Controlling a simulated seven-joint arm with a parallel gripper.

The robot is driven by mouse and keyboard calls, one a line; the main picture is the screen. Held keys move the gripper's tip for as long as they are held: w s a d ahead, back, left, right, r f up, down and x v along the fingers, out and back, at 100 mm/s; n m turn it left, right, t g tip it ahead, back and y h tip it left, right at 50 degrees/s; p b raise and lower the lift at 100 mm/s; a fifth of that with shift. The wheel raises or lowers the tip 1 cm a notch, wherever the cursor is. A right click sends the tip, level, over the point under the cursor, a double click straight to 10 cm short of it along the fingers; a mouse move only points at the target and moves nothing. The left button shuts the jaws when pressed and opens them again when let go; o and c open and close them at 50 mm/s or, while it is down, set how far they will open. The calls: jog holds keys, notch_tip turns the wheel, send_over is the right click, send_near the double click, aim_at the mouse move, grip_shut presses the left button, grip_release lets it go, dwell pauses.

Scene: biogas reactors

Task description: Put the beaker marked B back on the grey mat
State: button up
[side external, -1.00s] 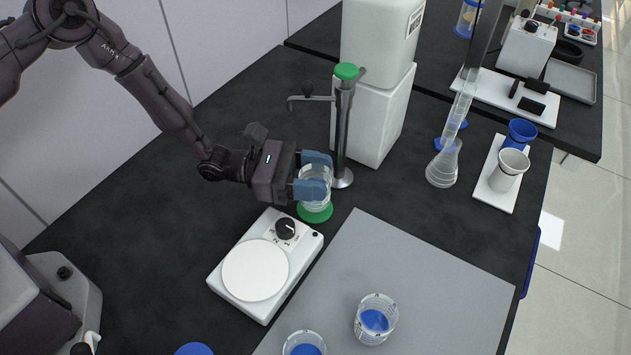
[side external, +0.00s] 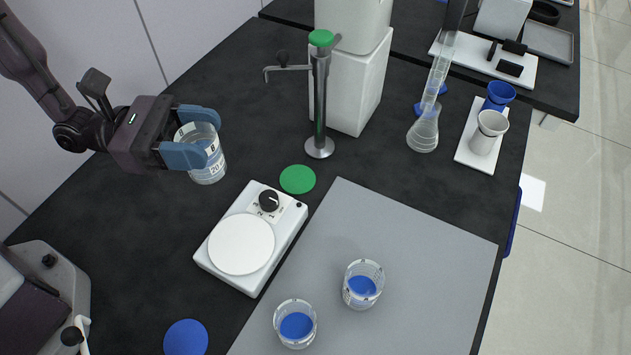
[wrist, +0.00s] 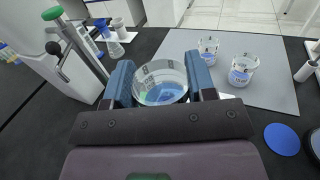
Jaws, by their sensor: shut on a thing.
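My gripper (side external: 190,140) is shut on a clear glass beaker marked B (side external: 208,162), with blue fingers on both sides of it. The beaker is upright and held above the dark bench, left of the green disc and behind the white stirrer. In the wrist view the beaker (wrist: 160,84) sits between the fingers; something clear seems to be in it. The grey mat (side external: 420,250) lies at the right front. Two other beakers stand on it: one (side external: 363,284) near its middle and one (side external: 296,323) near its front left, each showing blue inside.
The white stirrer (side external: 228,272) with a round plate stands between my gripper and the mat. A tap post (side external: 320,100) rises behind the bare green disc (side external: 297,179). A blue disc (side external: 186,337) lies at the front. A flask (side external: 423,134) stands behind the mat.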

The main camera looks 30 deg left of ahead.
jog(key=s+d+m+g+h, duration=0.1)
jog(key=s+d+m+g, duration=0.1)
jog(key=d+m+g, duration=0.65)
jog(key=shift+w+d+f+m+g+y, duration=0.15)
jog(key=shift+w+d+f+g, duration=0.75)
jog(key=shift+w+d+f, duration=1.05)
jog(key=shift+w+d+f+g+y, duration=0.2)
jog(key=shift+w+d+f+g, duration=0.65)
jog(key=shift+w+d+f, duration=1.05)
jog(key=shift+w+d+f+m+g+y, duration=0.15)
jog(key=shift+w+d+f+g, duration=1)
jog(key=shift+f, duration=1.35)
jog(key=shift+w+d+t, duration=0.1)
jog(key=shift+w+t, duration=0.15)
jog(key=shift+f, duration=0.2)
jog(key=o, duration=1)
